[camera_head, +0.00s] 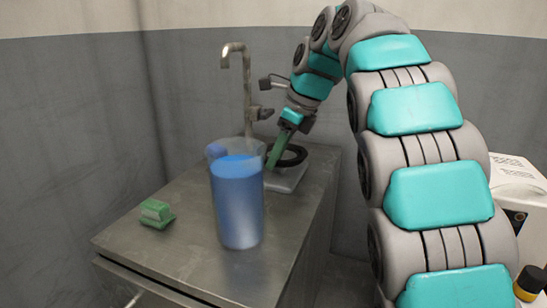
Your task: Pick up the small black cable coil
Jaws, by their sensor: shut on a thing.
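The small black cable coil (298,154) is a dark ring at the small sink at the back right of the metal counter. My gripper (276,160) reaches down to it from above, with a long green part at the coil's left side. The gripper is shut on the coil. The fingertips are small and partly behind the blue container's rim, so the exact grip point is hard to see. I cannot tell whether the coil is clear of the surface beneath it.
A tall clear container with blue contents (237,205) stands just in front of my gripper. A metal faucet (247,85) rises behind. A green block-like item (156,213) lies at the left of the metal counter (190,255). A white appliance (515,178) is at right.

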